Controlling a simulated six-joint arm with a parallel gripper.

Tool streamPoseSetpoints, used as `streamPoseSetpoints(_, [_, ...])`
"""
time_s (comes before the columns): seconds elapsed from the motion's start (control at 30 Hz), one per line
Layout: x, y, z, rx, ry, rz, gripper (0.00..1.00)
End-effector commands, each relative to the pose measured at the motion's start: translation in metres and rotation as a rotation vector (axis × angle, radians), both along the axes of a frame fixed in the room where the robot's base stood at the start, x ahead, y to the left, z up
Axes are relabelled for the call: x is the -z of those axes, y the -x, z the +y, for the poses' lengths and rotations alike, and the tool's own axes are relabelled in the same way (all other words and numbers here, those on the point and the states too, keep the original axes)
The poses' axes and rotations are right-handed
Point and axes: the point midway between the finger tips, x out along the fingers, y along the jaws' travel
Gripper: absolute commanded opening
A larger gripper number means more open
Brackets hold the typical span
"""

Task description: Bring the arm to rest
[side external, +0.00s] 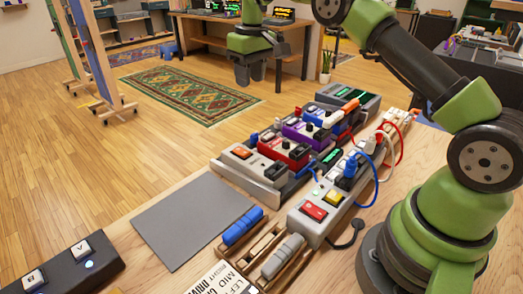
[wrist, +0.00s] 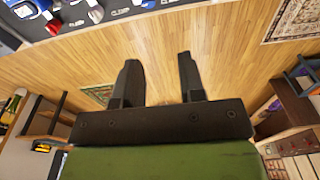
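My gripper (side external: 250,78) hangs in the air at the top middle of the side external view, pointing down, clear of the table and the pedals. In the wrist view its two dark fingers (wrist: 159,78) stand apart with a wide gap, and only wood floor shows between them. It holds nothing. My green and black arm reaches from its base at the right up and across to the gripper.
Below lies a pedalboard (side external: 258,185) with several coloured pedals. In front are a power strip (side external: 322,212), a grey mat (side external: 195,220), a blue-handled tool (side external: 242,226) and a two-button footswitch (side external: 60,268). A desk (side external: 240,28) stands behind.

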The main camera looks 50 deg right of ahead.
Motion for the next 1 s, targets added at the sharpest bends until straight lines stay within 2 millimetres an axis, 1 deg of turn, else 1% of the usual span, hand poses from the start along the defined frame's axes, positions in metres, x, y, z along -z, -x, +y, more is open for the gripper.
streamPoseSetpoints(0.03, [-0.024,0.007,0.008,0.006,-0.004,-0.032,0.37])
streamPoseSetpoints(0.1, [-0.051,0.019,0.017,0.023,-0.013,-0.071,0.37])
streamPoseSetpoints(0.17, [-0.071,0.031,0.026,0.038,-0.023,-0.103,0.37])
streamPoseSetpoints(0.2, [-0.084,0.041,0.031,0.048,-0.029,-0.126,0.37])
streamPoseSetpoints(0.27, [-0.101,0.058,0.040,0.065,-0.041,-0.159,0.37])
streamPoseSetpoints(0.3, [-0.112,0.069,0.045,0.077,-0.052,-0.181,0.37])
streamPoseSetpoints(0.37, [-0.125,0.089,0.054,0.094,-0.066,-0.214,0.37])
streamPoseSetpoints(0.4, [-0.132,0.102,0.059,0.106,-0.077,-0.236,0.37])
streamPoseSetpoints(0.47, [-0.141,0.124,0.066,0.126,-0.094,-0.268,0.37])
streamPoseSetpoints(0.5, [-0.146,0.138,0.071,0.139,-0.107,-0.290,0.37])
streamPoseSetpoints(0.57, [-0.150,0.161,0.077,0.160,-0.126,-0.322,0.37])
streamPoseSetpoints(0.63, [-0.151,0.187,0.084,0.185,-0.150,-0.359,0.37])
streamPoseSetpoints(0.7, [-0.149,0.213,0.090,0.212,-0.177,-0.394,0.37])
streamPoseSetpoints(0.8, [-0.140,0.247,0.097,0.249,-0.215,-0.441,0.37])
streamPoseSetpoints(0.9, [-0.128,0.272,0.101,0.279,-0.247,-0.475,0.37])
streamPoseSetpoints(1.0, [-0.118,0.288,0.103,0.303,-0.270,-0.499,0.37])
